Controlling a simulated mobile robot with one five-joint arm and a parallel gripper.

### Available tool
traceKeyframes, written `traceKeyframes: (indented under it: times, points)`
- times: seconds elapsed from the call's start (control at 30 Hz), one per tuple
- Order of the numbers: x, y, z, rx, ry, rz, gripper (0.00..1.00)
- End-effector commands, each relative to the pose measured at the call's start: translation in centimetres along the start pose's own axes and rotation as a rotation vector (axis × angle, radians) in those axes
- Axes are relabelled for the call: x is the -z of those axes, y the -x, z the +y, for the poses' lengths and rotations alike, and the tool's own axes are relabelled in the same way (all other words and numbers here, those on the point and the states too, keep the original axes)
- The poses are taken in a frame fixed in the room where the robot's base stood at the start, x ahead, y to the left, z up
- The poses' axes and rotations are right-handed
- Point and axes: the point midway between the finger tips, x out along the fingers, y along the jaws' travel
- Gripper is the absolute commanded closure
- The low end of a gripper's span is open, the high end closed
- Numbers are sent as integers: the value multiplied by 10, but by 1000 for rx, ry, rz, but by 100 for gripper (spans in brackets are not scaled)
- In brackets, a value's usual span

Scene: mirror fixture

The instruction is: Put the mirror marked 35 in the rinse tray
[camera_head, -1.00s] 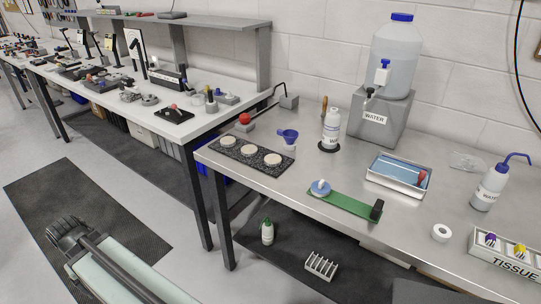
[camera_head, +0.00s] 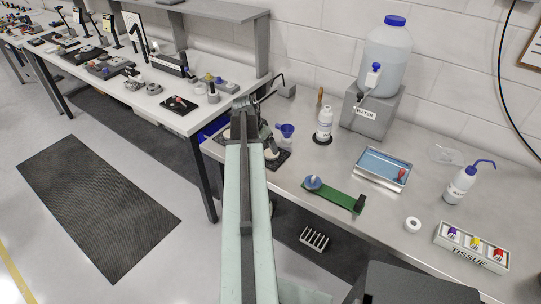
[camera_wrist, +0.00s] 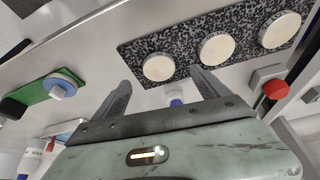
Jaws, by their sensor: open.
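The speckled black slab (camera_wrist: 187,43) carries three round cream discs (camera_wrist: 216,47) in a row in the wrist view. In the head view my gripper (camera_head: 246,112) is over the bench's left end. A metal tray with blue liquid, apparently the rinse tray (camera_head: 376,185), stands right of the green strip.
A green strip (camera_head: 340,200) bears a blue disc with a white knob (camera_head: 313,182). A blue funnel (camera_head: 287,130), a white bottle (camera_head: 324,123) and a water jug (camera_head: 387,58) stand behind. A red knob (camera_wrist: 275,89) is near the slab. A red-ended item (camera_head: 401,174) lies in the tray.

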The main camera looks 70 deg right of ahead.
Motion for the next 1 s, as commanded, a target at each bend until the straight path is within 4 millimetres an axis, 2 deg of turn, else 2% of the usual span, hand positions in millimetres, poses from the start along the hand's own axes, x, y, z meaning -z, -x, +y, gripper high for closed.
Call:
traceKeyframes:
  times: [0.03,0.27,0.53,0.77,0.87,1.0]
  points:
    - [-2,-14,0,0,0,0,15]
    - [-1,-21,0,0,3,0,15]
    - [1,-66,2,0,3,-1,15]
    - [3,-64,2,1,4,-1,15]
    - [3,-64,2,1,4,-1,37]
    - [3,-64,2,1,5,-1,76]
